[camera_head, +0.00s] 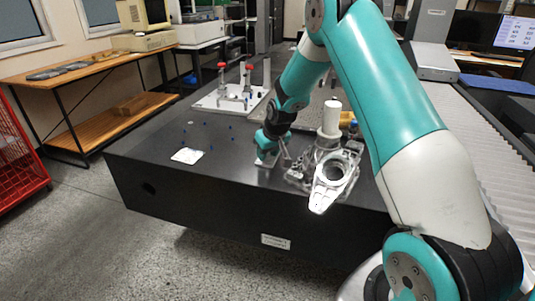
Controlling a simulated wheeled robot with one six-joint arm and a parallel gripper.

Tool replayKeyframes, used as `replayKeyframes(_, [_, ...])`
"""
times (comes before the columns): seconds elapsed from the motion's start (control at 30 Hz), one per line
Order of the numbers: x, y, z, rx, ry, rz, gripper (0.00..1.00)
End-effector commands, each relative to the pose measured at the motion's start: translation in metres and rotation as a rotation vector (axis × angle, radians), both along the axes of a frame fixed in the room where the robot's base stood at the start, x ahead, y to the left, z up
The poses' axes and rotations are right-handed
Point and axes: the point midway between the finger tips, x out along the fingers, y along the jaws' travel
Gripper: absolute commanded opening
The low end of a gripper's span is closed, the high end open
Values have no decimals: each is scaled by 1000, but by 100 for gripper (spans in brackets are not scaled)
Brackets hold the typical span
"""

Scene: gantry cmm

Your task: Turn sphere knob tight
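My teal and white arm reaches over the black table, and my gripper (273,158) is low beside the left side of a grey metal casting (330,178). The gripper is small and dark here, so whether its fingers are open or shut does not show. No sphere knob can be made out with certainty; one may be hidden at the gripper. Two red-topped posts (221,66) stand on a white plate (207,102) farther back, too small to tell their exact shape. A white cylinder (331,117) stands upright at the casting.
A wooden bench (75,72) is at the left, with a red cage (20,150) in front. A ribbed cover (480,130) runs along the right.

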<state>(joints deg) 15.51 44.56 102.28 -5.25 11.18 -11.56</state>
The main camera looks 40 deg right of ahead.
Motion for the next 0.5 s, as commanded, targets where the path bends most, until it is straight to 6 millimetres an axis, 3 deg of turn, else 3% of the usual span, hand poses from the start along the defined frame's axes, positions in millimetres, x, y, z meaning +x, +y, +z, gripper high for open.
replayKeyframes(0.33, [1,0,-3,0,0,0,35])
replayKeyframes(0.47, [1,0,-3,0,0,0,6])
replayKeyframes(0.5, [1,0,-3,0,0,0,3])
